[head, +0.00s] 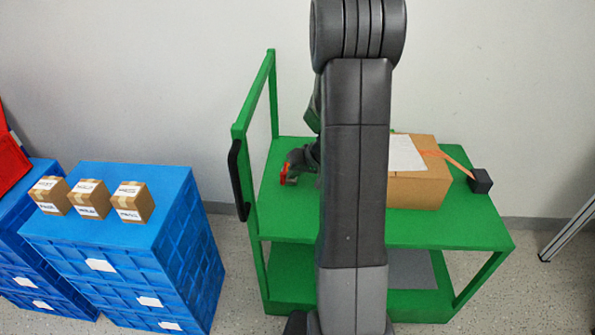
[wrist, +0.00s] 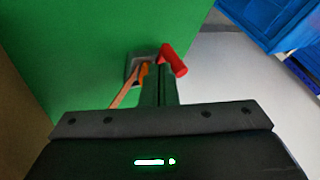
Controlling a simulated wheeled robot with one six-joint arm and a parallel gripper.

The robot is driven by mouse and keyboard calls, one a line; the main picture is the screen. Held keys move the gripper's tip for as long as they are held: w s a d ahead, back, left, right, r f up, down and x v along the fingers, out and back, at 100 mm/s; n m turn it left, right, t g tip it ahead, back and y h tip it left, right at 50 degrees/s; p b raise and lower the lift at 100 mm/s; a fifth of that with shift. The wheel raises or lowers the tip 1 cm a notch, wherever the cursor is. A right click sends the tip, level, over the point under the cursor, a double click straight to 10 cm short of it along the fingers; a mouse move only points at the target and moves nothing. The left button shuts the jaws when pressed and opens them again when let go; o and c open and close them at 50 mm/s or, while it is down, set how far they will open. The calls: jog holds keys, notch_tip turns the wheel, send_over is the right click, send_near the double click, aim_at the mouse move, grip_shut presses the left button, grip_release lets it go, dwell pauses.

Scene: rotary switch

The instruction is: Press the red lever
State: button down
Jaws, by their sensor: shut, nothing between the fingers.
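The red lever (head: 284,173) is at the left part of the green cart's top, close to the dark end of my gripper (head: 299,160). In the wrist view the red lever (wrist: 173,61) is a short red bar, tilted, just right of my fingertips (wrist: 158,70). A grey square base (wrist: 134,69) shows behind and left of the fingers, with an orange piece on it. The fingers are shut with nothing between them. They hide part of the base, and I cannot tell whether they touch the lever.
The green cart (head: 450,228) carries a cardboard box (head: 417,190) and a dark block (head: 480,181) with an orange strip. A black handle (head: 238,180) is at its left end. Blue crates (head: 120,225) with several small boxes stand left. My arm hides the cart's middle.

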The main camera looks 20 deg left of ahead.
aim_at(282, 174)
dwell(0.3)
jog(key=shift+s+a+m+t+b, duration=0.4)
jog(key=shift+a+m+t, duration=0.1)
jog(key=shift+a+m, duration=0.2)
jog(key=shift+s+a+r+m+t+h+p, duration=0.1)
jog(key=shift+s+a+m+t+h+p, duration=0.15)
jog(key=shift+a+m, duration=0.2)
jog(key=shift+s+a+r+m+t+h+p, duration=0.1)
jog(key=shift+s+a+m+t+h+p, duration=0.1)
jog(key=shift+a+m+t, duration=0.25)
jog(key=shift+a+f+m+t+h+p, duration=0.1)
jog(key=shift+a+m+t+h+p, duration=0.3)
jog(key=shift+a+m+p, duration=0.55)
jog(key=shift+a, duration=0.1)
jog(key=shift+a+f, duration=0.1)
jog(key=shift+a, duration=0.05)
